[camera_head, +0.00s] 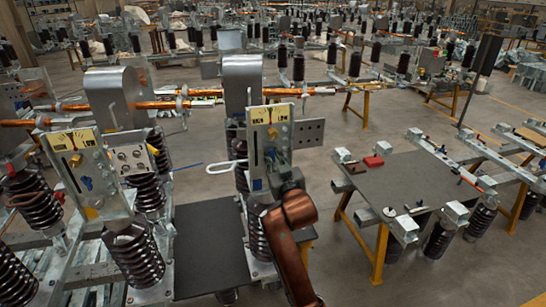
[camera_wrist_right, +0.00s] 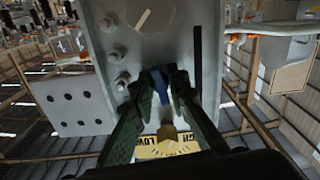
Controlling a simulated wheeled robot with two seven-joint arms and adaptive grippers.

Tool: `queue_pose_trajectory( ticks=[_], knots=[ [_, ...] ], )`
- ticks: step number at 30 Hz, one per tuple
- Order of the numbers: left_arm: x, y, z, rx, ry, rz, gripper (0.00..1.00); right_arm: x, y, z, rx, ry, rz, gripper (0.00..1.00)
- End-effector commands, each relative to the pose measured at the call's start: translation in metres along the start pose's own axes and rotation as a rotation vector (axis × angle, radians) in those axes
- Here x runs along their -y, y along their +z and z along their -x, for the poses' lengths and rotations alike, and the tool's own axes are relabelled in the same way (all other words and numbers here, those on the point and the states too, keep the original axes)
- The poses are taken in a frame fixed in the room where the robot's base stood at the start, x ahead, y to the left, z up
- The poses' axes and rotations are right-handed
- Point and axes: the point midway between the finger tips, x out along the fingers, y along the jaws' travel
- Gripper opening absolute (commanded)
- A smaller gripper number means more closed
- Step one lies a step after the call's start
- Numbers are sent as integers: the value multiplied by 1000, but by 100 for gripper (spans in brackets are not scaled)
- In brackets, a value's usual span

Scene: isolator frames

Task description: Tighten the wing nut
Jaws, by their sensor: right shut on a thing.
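A grey upright panel (camera_head: 257,150) with a yellow HIGH/LOW label (camera_head: 270,115) and a brass knob (camera_head: 272,133) stands on a dark ribbed insulator. My right gripper (camera_head: 280,174) is at the lower part of this panel and hides much of it. In the right wrist view, the two dark green fingers (camera_wrist_right: 166,78) close in around a blue part, seemingly the wing nut (camera_wrist_right: 186,93), at the panel face. The brass knob (camera_wrist_right: 168,132) and label (camera_wrist_right: 165,148) show below it. The fingers cover part of the blue piece. My left gripper is not in view.
A similar panel (camera_head: 90,175) with its own label stands at the left. A white wire-like loop (camera_head: 225,167) sticks out left of the right panel.

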Motion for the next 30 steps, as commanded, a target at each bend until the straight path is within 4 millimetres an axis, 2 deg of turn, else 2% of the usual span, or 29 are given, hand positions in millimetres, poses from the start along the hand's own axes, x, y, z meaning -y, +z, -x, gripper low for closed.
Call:
queue_pose_trajectory(
  ticks=[1,2,9,20,23,30],
  knots=[
    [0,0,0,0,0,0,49,1,4,-1,7,-2,-1,0],
    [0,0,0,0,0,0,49,1,4,-1,7,-2,-1,16],
    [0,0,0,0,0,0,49,1,2,0,4,-1,0,32],
    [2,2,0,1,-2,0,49,0,0,6,0,0,1,32],
    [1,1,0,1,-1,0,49,0,1,18,0,0,0,32],
    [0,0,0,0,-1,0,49,0,1,68,0,-1,-1,32]
  ],
)
